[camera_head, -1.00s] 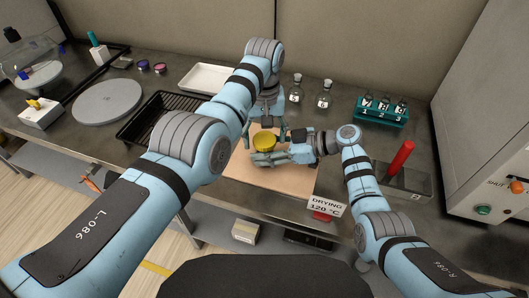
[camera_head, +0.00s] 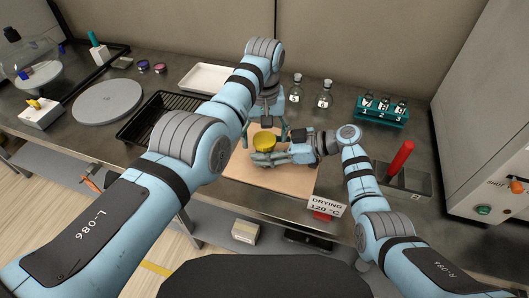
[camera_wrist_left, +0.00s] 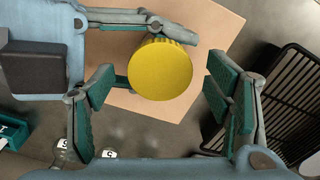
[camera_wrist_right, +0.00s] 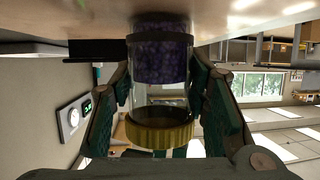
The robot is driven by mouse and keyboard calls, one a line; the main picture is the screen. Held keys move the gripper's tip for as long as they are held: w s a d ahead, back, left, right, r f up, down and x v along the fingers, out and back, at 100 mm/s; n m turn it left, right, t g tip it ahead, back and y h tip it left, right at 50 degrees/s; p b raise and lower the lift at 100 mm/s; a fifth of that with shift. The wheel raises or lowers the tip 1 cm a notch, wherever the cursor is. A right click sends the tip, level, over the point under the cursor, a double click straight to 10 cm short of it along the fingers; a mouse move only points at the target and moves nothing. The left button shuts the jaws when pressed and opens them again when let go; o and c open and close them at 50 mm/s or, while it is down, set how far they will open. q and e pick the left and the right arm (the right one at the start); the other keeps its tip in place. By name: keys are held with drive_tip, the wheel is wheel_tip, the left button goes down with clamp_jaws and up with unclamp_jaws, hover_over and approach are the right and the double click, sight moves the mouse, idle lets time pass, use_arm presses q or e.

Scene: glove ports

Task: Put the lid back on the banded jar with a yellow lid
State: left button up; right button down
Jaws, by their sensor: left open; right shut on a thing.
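The banded jar (camera_wrist_right: 160,62) shows in the right wrist view, which looks upside down. It is clear glass with dark purple contents and a black band. The yellow lid (camera_head: 264,139) sits at the jar's mouth; I cannot tell how tightly it is seated. It also shows from above in the left wrist view (camera_wrist_left: 160,69). My right gripper (camera_head: 264,158) is shut on the jar's side below the lid. My left gripper (camera_wrist_left: 160,82) is open above the jar, its fingers on either side of the lid and apart from it. The head view mostly hides the jar.
The jar stands over a tan board (camera_head: 287,179). A black rack (camera_head: 150,118) and white tray (camera_head: 208,78) lie left and behind. Glass bottles (camera_head: 324,94) and a teal vial rack (camera_head: 381,111) stand behind right. A red-handled item (camera_head: 401,158) is at right.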

use_arm(q)
wheel_tip(320, 180, up, 8)
drive_tip(key=shift+f, duration=0.25)
use_arm(e)
drive_tip(key=c, duration=0.8)
unclamp_jaws()
drive_tip(key=shift+d, duration=0.1)
drive_tip(key=v, duration=0.7)
drive_tip(key=shift+d+r, duration=0.1)
